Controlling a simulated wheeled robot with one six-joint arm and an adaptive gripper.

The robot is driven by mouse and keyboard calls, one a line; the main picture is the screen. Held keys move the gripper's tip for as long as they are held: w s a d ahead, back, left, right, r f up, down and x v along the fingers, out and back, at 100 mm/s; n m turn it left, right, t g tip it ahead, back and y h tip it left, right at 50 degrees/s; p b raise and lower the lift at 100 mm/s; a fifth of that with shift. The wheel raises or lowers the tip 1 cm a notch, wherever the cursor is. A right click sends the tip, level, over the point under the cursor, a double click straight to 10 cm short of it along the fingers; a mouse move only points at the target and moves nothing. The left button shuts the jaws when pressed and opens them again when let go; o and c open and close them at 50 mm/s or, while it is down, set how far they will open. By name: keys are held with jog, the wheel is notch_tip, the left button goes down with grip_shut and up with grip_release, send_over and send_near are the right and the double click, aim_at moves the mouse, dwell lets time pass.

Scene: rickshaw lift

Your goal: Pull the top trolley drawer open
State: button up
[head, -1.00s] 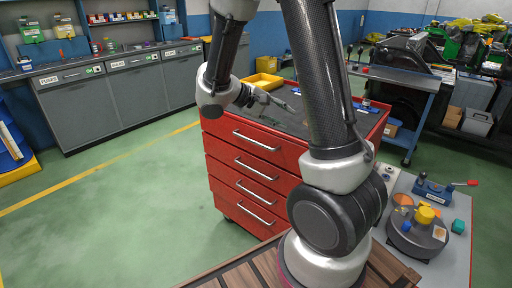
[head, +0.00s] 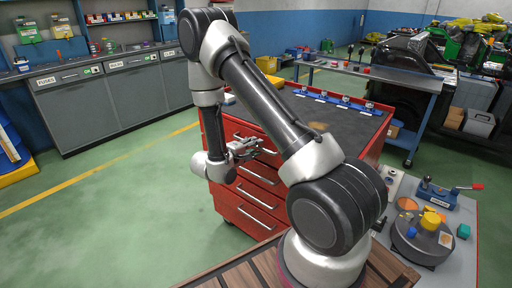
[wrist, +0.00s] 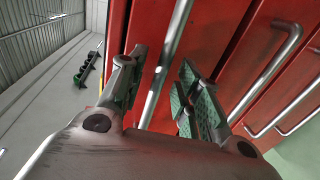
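The red trolley (head: 320,122) stands in the middle of the head view, its drawers shut. My gripper (head: 268,147) is at the front of its top drawer (head: 234,127); my gripper and arm hide most of that drawer's handle in this view. In the wrist view the top drawer handle (wrist: 169,52), a silver bar, runs between the two fingers of my gripper (wrist: 161,62). The fingers are open, one on each side of the bar, with gaps visible. The lower drawer handles (wrist: 270,72) show to the right in the wrist view.
A wooden-slatted surface (head: 242,272) lies in front of the trolley. A grey bench (head: 459,240) with a round fixture (head: 420,238) stands at right. Green floor (head: 120,215) is clear left of the trolley. Grey cabinets (head: 92,105) line the back left.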

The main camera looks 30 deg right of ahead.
jog(key=shift+x, duration=0.8)
grip_shut()
